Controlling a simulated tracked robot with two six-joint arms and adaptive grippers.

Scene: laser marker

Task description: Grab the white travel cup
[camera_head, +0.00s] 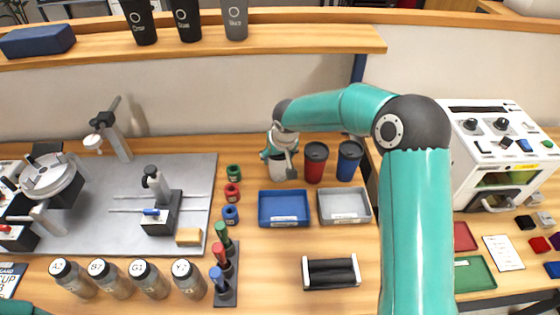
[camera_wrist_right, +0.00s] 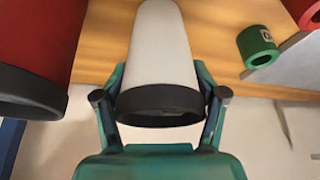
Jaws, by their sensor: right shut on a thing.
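The white travel cup (camera_wrist_right: 160,55) has a dark rim band and sits between the fingers of my right gripper (camera_wrist_right: 160,108) in the right wrist view. The fingers are closed on it from both sides near the dark band. In the head view the cup (camera_head: 280,168) stands at the back of the table, partly hidden by my right gripper (camera_head: 284,150). My left gripper is not in view; only a bit of teal arm shows at the lower left corner.
A red cup (camera_head: 315,165) and a blue cup (camera_head: 348,162) stand just right of the white cup. A green ring (camera_head: 234,172) lies to its left. Blue (camera_head: 284,222) and grey (camera_head: 345,220) trays lie in front. A wooden shelf (camera_head: 300,40) runs above, behind.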

